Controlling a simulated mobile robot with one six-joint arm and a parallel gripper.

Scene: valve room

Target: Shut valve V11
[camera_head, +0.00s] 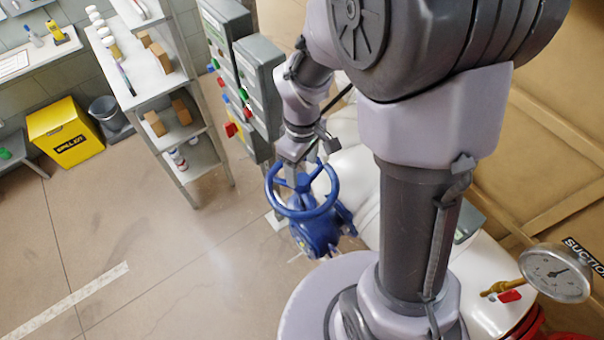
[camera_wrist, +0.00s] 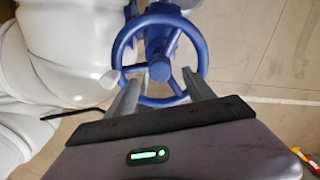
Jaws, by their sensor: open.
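A blue valve with a round spoked handwheel (camera_head: 300,213) stands in the middle of the head view. The wheel also shows at the top of the wrist view (camera_wrist: 202,52). No V11 tag is readable on it. My gripper (camera_head: 303,168) is at the wheel's far side in the head view. In the wrist view my gripper (camera_wrist: 162,78) is open, its two fingers apart and reaching over the near part of the rim, with the hub between and just beyond the tips. Whether the fingers touch the wheel I cannot tell.
White pipework (camera_wrist: 60,60) lies left of the wheel in the wrist view. Grey control boxes (camera_head: 258,85) with coloured buttons stand behind my gripper. A shelf (camera_head: 185,130), yellow bin (camera_head: 65,130) and pressure gauge (camera_head: 556,273) are around. The floor at left is clear.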

